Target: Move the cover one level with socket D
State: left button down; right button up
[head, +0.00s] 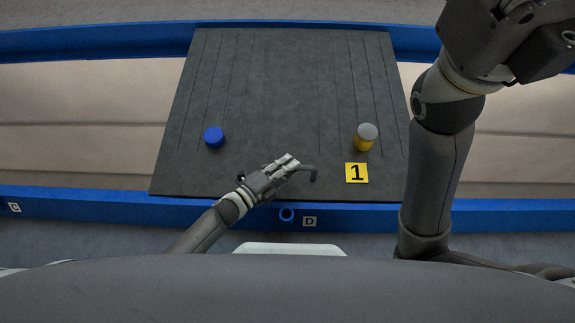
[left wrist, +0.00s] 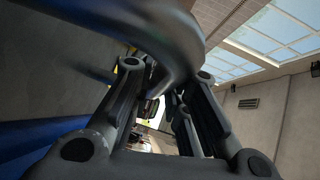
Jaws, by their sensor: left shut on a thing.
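Cover one is the dark grey grooved panel (head: 270,90) with a yellow "1" label (head: 357,173) near its front right. Socket D is the blue ring (head: 287,214) on the front blue rail, beside a white "D" label (head: 310,222). My left gripper (head: 291,165) is shut on the cover's grey bent handle (head: 313,175), near the front edge. In the left wrist view the curved grey handle (left wrist: 175,45) passes close in front of the fingers. The socket lies in front of the handle and slightly left of it.
A blue cylinder (head: 214,138) and a yellow cylinder with a grey top (head: 365,138) stand on the cover. Blue rails (head: 460,215) run along front and back, with beige surfaces (head: 90,110) at the sides. A "C" label (head: 14,207) is far left. My right gripper (head: 505,40) is raised at upper right, its fingers unclear.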

pick_arm(q)
jog(key=c, duration=1.4)
grip_release()
jog(key=v, duration=1.2)
